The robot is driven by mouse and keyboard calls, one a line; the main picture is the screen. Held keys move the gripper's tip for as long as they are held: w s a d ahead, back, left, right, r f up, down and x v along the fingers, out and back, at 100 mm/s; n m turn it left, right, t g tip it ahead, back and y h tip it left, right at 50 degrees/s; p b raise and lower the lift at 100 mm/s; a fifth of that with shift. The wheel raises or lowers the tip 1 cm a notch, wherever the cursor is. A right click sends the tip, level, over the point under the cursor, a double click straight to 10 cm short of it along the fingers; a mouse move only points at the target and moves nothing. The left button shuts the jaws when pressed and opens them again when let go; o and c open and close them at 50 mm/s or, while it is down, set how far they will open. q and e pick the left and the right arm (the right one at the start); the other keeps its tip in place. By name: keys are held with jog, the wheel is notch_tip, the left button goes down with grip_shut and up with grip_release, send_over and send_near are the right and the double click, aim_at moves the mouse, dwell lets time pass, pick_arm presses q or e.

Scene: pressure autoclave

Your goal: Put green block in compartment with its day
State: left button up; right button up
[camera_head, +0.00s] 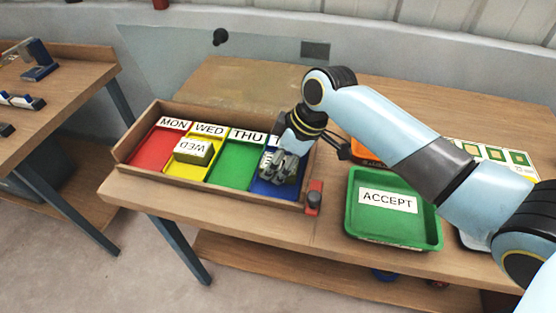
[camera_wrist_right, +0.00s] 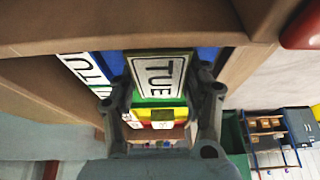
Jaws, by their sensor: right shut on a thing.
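My right gripper (camera_head: 278,168) is at the blue compartment (camera_head: 262,188), at the right end of the wooden box. In the right wrist view, the gripper (camera_wrist_right: 162,100) is shut on a green-edged block (camera_wrist_right: 160,75) with a white label reading TUE. The label (camera_head: 275,140) behind the blue compartment is mostly covered; a T shows. A label starting TU (camera_wrist_right: 85,72) shows beside the block in the wrist view. My left gripper is not in view.
The wooden box (camera_head: 205,188) also has red MON (camera_head: 150,150), yellow WED and green THU (camera_head: 236,160) compartments. A block labelled WED (camera_head: 194,151) sits in the yellow one. A green ACCEPT tray (camera_head: 392,228) and an orange tray (camera_head: 362,153) stand to the right.

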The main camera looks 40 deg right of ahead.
jog(key=shift+f, duration=0.1)
jog(key=o, duration=1.2)
jog(key=shift+c, duration=0.2)
jog(key=v, duration=1.2)
